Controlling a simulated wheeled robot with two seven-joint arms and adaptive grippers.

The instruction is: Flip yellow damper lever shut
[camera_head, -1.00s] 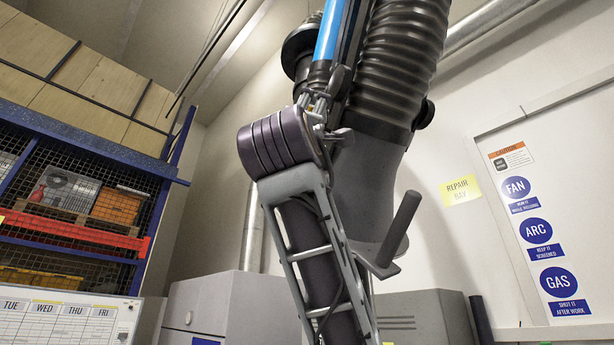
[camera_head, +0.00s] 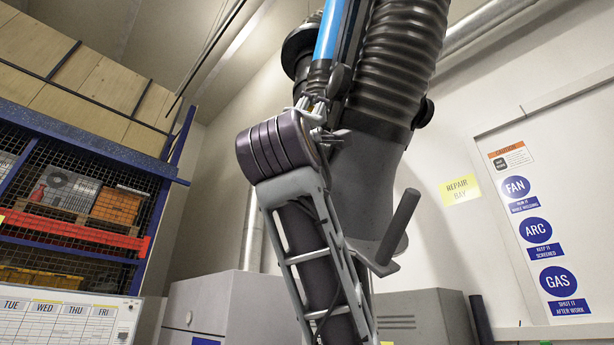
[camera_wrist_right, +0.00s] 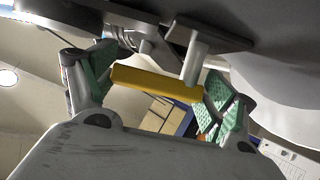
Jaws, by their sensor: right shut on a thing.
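The yellow damper lever (camera_wrist_right: 155,83) is a short yellow bar in the right wrist view. It hangs from a grey stem under a dark plate. My right gripper (camera_wrist_right: 160,80) has its green-padded fingers at the two ends of the bar and is shut on it. In the head view my right gripper (camera_head: 317,112) is up against the grey extraction hood (camera_head: 370,190), beside its neck. The lever is mostly hidden there behind the fingers. My left gripper is not in view.
A ribbed black hose (camera_head: 403,55) rises from the hood, and a blue tube (camera_head: 328,38) runs beside it. A dark grey handle (camera_head: 402,222) sticks out at the hood's lower right. Grey cabinets (camera_head: 245,305) stand behind. A blue shelf rack (camera_head: 75,130) is at the left.

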